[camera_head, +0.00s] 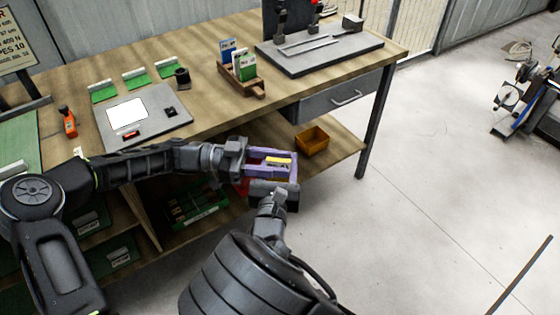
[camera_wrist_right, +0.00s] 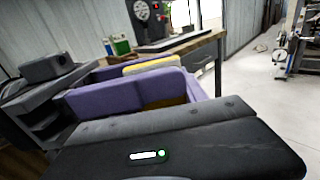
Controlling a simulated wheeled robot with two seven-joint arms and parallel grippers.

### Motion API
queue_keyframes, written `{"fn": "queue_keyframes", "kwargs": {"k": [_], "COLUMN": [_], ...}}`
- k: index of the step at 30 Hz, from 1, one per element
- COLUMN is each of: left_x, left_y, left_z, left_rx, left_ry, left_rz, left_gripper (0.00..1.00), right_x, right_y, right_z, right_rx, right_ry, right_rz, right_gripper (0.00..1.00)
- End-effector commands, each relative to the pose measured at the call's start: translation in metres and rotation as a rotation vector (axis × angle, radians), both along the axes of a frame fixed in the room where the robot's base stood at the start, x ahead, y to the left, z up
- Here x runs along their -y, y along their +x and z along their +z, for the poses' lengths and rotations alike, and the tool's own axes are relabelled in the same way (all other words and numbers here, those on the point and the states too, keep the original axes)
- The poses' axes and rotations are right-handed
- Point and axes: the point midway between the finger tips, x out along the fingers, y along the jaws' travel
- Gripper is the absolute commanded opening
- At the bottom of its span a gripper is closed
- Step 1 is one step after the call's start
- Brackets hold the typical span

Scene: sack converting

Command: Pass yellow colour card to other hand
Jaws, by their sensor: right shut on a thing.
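The yellow colour card (camera_head: 279,161) is small and partly hidden among purple gripper fingers beside the bench front. In the right wrist view it shows as a yellow strip (camera_wrist_right: 150,66) behind a purple finger. My right gripper (camera_head: 277,168) comes up from below and is shut on the card; its fingertips are hard to separate from the others. My left gripper (camera_head: 268,165) reaches in from the left. Its two purple fingers appear spread on either side of the card, with a gap between them. Whether they touch it is hidden.
The wooden bench (camera_head: 215,108) stands behind the grippers. On it are a card holder (camera_head: 243,84), a grey plate with a white sheet (camera_head: 128,112), an orange bottle (camera_head: 68,122) and a dark cup (camera_head: 182,77). An orange bin (camera_head: 312,141) sits on the lower shelf.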

Motion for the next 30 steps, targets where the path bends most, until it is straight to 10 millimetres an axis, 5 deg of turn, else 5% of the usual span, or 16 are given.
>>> {"fn": "queue_keyframes", "kwargs": {"k": [18,30], "left_x": [-0.103,-0.118], "left_y": [0.009,0.009], "left_z": [-0.001,0.0], "left_rx": [0.0,0.0], "left_ry": [0.001,0.0], "left_rz": [0.003,0.0], "left_gripper": [0.36,0.36], "right_x": [0.0,0.0], "right_y": [0.0,0.0], "right_z": [0.0,0.0], "right_rx": [0.0,0.0], "right_ry": [0.0,0.0], "right_rz": [0.0,0.0], "right_gripper": [0.12,0.12]}}
